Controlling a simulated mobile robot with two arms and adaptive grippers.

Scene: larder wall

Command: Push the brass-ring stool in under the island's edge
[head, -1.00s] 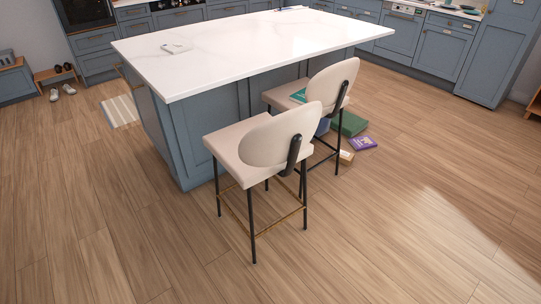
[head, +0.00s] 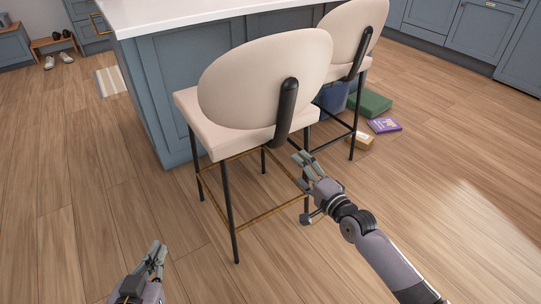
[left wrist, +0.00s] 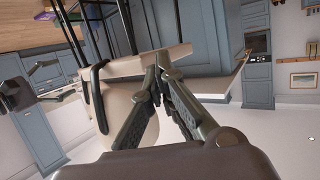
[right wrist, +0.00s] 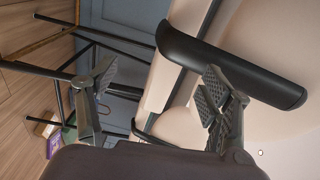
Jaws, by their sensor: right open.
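The brass-ring stool (head: 262,85) stands upright at the near side of the island (head: 172,85). It has a cream seat and back, black legs and a brass foot ring (head: 255,222). Its seat's far side is close to the island's edge; the back faces me. My right gripper (head: 304,188) is open and empty, just right of the stool, below its back. The right wrist view shows the black back support (right wrist: 235,65) close ahead; I cannot tell if they touch. My left gripper (head: 156,252) is low at the left, apart from the stool, its fingertips together and empty.
A second cream stool (head: 345,30) stands right behind the first. A green box (head: 372,102), a purple box (head: 384,125) and a small brown carton (head: 360,141) lie on the floor near it.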

